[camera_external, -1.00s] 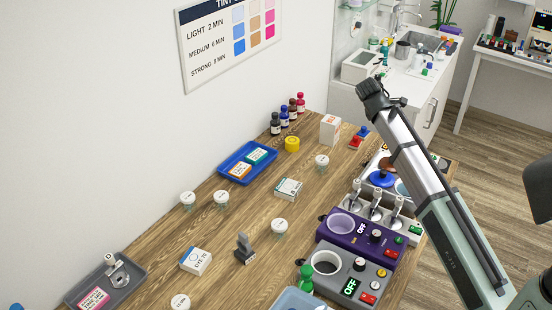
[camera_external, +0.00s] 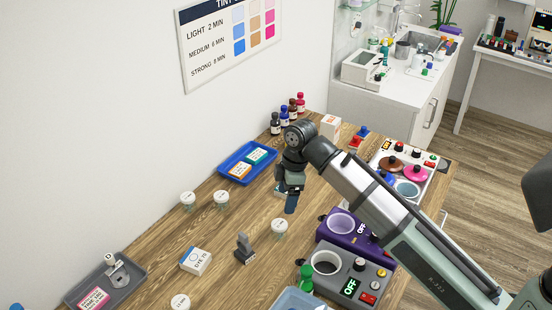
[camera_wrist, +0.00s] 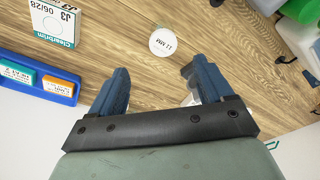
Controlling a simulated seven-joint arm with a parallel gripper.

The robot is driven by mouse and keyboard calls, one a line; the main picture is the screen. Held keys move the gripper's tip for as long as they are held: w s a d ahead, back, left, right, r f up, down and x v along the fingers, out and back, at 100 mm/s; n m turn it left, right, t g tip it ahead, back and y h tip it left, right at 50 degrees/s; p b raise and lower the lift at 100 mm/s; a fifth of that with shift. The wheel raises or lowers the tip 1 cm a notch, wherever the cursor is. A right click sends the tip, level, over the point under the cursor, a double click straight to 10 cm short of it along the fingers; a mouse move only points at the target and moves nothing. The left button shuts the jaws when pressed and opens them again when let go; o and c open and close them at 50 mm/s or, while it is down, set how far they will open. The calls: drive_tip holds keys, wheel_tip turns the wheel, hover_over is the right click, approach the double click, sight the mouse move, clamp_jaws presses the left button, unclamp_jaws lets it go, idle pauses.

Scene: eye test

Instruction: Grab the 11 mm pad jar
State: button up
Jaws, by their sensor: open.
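The 11 mm pad jar (camera_wrist: 165,42) shows in the wrist view as a round white lid marked "11 MM", beyond the fingertips and between their lines. By its place, it is the white-lidded jar (camera_external: 279,226) in the external view, where I cannot read the label. My gripper (camera_wrist: 160,80) is open, with blue fingers apart and nothing held. In the external view my gripper (camera_external: 291,202) points down, behind the jar in the picture; its height above the table is hard to tell. A second jar (camera_wrist: 190,99) is partly hidden by the right finger.
A Clearbrim box (camera_wrist: 52,22) and a blue tray (camera_external: 229,175) with cards lie near. A dark stamp (camera_external: 244,250) stands left of the jar in the external view. White-lidded jars (camera_external: 221,198) stand farther left. A purple heater (camera_external: 338,228) is at right.

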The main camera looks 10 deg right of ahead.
sight(280, 224)
drive_tip(key=shift+s+a+f, duration=0.1)
drive_tip(key=shift+a+f, duration=0.3)
drive_tip(key=shift+f, duration=1.85)
drive_tip(key=shift+a+f, duration=0.35)
drive_tip(key=shift+f, duration=1.95)
drive_tip(key=shift+s+a+f, duration=0.1)
drive_tip(key=shift+a+f, duration=0.3)
drive_tip(key=shift+f, duration=1.85)
drive_tip(key=c, duration=1.1)
